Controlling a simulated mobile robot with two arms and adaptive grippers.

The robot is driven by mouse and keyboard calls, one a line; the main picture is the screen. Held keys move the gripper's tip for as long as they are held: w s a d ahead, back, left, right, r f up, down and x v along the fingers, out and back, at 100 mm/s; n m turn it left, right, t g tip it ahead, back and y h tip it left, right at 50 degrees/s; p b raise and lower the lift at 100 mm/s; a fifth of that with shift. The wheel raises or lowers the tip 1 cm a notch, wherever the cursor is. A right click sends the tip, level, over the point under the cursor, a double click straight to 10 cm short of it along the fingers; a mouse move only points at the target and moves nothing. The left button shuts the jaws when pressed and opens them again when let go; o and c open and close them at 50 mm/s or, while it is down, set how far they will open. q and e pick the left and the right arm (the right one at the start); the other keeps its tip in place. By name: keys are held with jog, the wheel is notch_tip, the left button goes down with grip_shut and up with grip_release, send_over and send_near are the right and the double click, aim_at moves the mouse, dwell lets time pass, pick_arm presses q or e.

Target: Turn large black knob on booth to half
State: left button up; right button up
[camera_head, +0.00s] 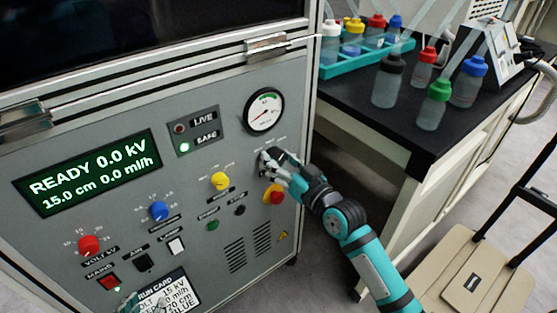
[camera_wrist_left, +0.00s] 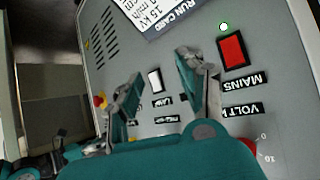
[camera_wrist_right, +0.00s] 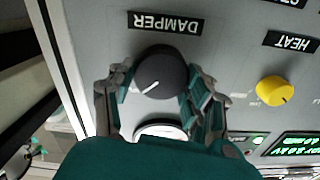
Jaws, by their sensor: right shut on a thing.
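The large black knob (camera_wrist_right: 161,72), beside the upside-down label DAMPER, is on the booth's front panel. Its white pointer line points to the lower left in the right wrist view. My right gripper (camera_wrist_right: 153,95) has a finger on each side of the knob and is shut on it. In the head view my right gripper (camera_head: 270,162) covers most of the knob, just below the round gauge. My left gripper (camera_wrist_left: 160,90) is open and empty in front of the lower panel, near the red mains switch (camera_wrist_left: 232,50); only a bit of it (camera_head: 128,301) shows at the head view's bottom edge.
The panel carries a yellow knob (camera_head: 220,181), a blue knob (camera_head: 158,211), a red knob (camera_head: 88,245) and a red emergency button (camera_head: 273,195) close below my right gripper. A black-topped table (camera_head: 398,135) with several bottles stands at the right. A cart (camera_head: 472,277) is at the lower right.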

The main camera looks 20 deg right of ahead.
jog(key=shift+r+n+p, duration=0.15)
jog(key=shift+n+p, duration=1.8)
jog(key=shift+n, duration=0.15)
pick_arm(q)
jog(key=s+a+f+g+y+p, duration=0.1)
jog(key=s+a+f+g+y, duration=0.2)
jog(key=s+g, duration=0.6)
pick_arm(e)
jog(key=shift+a+n, duration=0.1)
jog(key=shift+n, duration=0.7)
pick_arm(q)
notch_tip(320, 180, down, 10)
jog(key=t+h+p, duration=0.1)
jog(key=p, duration=0.1)
jog(key=shift+s+a+r+t, duration=0.2)
jog(key=shift+s+t, duration=0.1)
jog(key=shift+s, duration=0.1)
pick_arm(e)
jog(key=shift+f+n, duration=0.2)
jog(key=shift+n, duration=1.4)
jog(key=o, duration=1.2)
jog(key=shift+a, duration=0.1)
jog(key=shift+s, duration=0.1)
